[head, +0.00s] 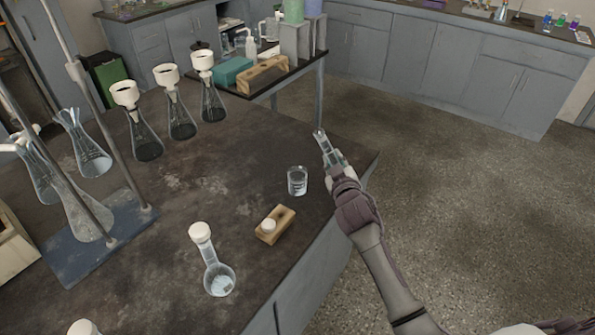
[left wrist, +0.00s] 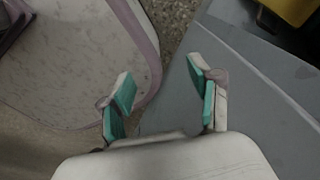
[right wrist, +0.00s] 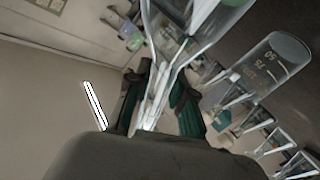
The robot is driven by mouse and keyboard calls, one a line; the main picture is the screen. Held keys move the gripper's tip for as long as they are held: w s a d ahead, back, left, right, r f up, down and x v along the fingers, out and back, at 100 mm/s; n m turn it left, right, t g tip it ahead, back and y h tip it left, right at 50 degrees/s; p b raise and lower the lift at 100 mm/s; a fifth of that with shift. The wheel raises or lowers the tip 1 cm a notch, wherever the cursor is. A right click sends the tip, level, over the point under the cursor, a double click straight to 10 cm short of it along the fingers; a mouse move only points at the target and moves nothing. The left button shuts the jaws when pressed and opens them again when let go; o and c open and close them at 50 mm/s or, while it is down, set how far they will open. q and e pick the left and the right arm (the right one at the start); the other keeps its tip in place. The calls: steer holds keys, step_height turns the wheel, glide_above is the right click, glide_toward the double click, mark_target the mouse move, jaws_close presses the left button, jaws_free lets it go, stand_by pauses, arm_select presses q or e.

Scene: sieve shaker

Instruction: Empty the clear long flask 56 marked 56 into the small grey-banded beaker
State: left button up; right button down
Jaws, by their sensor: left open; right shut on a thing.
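The small beaker (head: 297,181) stands upright on the dark table, left of and below this gripper. A graduated glass beaker (right wrist: 270,65) also shows in the right wrist view. My left gripper (left wrist: 160,100) is open and empty, only in the left wrist view.
A wooden block (head: 285,222) carries a white stopper (head: 268,226). A white-capped long-necked flask (head: 219,280) stands on the table's front part. Several flasks with white funnels (head: 145,140) and a stand (head: 130,215) are at the left. The table between is clear.

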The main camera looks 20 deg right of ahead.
steer(key=shift+w+a+f+n, duration=0.1)
steer(key=shift+a+f+n, duration=0.1)
steer(key=shift+n, duration=0.6)
steer(key=shift+d+f+n+g+h+p, duration=0.3)
steer(key=shift+f+n+g+h+p, duration=0.15)
steer(key=shift+n, duration=0.35)
steer(key=shift+s+d+f+n, duration=0.2)
steer(key=shift+d+f+n, duration=0.1)
steer(key=shift+f+n, duration=0.25)
steer(key=shift+s+d+f+n+g+h+p, duration=0.15)
steer(key=shift+d+f+n+g+h+p, duration=0.15)
steer(key=shift+f+n, duration=0.4)
steer(key=shift+d+f+n+g, duration=0.2)
steer(key=shift+f+n, duration=0.25)
steer(key=shift+n, duration=0.3)
steer(key=shift+a+r+n+g+h+p, duration=0.3)
steer(key=shift+n+h+p, duration=0.25)
steer(key=shift+p, duration=0.35)
steer(key=shift+a+r+n+h+p, duration=0.15)
steer(key=shift+r+n+h+p, duration=0.35)
steer(key=shift+r+n+p, duration=1.15)
stand_by(1.8)
